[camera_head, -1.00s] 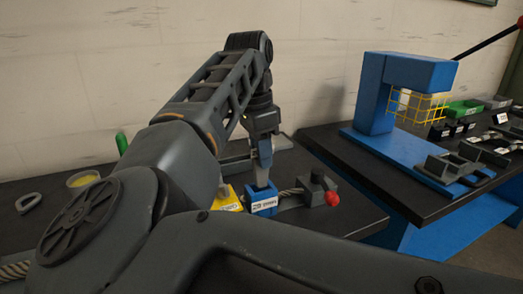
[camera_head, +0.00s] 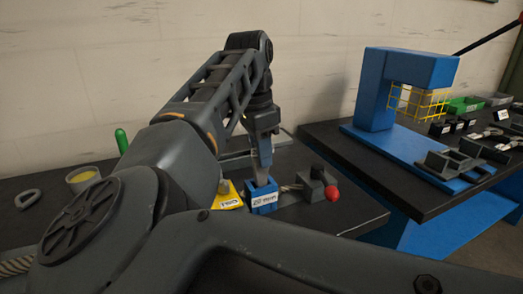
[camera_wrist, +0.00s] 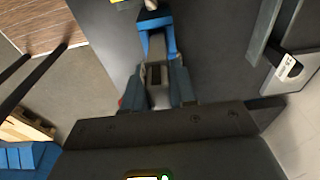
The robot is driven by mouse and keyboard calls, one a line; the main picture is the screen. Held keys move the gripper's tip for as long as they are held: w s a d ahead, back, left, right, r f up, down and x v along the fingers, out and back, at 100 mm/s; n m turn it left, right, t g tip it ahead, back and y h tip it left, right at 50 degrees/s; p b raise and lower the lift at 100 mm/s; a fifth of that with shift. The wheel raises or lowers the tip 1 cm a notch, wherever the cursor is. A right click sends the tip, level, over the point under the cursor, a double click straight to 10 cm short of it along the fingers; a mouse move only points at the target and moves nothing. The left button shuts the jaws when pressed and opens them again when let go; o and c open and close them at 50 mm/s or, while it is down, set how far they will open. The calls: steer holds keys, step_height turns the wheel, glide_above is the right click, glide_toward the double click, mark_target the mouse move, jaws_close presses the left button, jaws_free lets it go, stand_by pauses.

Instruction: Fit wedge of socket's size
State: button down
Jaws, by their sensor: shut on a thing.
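A blue block labelled 20 mm (camera_head: 264,205) stands on the dark bench in the head view. My gripper (camera_head: 263,180) points down at its top, with the tip at or in the block. In the wrist view my gripper (camera_wrist: 157,90) is shut on a light grey piece (camera_wrist: 158,48), probably a wedge. The far end of this piece lies between two blue arms of a blue part (camera_wrist: 155,20). I cannot tell whether it is seated. A grey teardrop loop (camera_head: 28,198) lies at the left of the bench.
Right of the blue block is a dark clamp (camera_head: 314,183) with a red knob (camera_head: 332,193) and rope. A yellow labelled block (camera_head: 230,197) is close on its left. A cup (camera_head: 80,179) stands farther left. A blue press (camera_head: 385,110) occupies the right table.

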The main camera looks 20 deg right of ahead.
mark_target(263, 184)
steer(key=shift+f+b, duration=1)
steer(key=shift+f, duration=1.5)
stand_by(0.5)
steer(key=c, duration=0.8)
jaws_free()
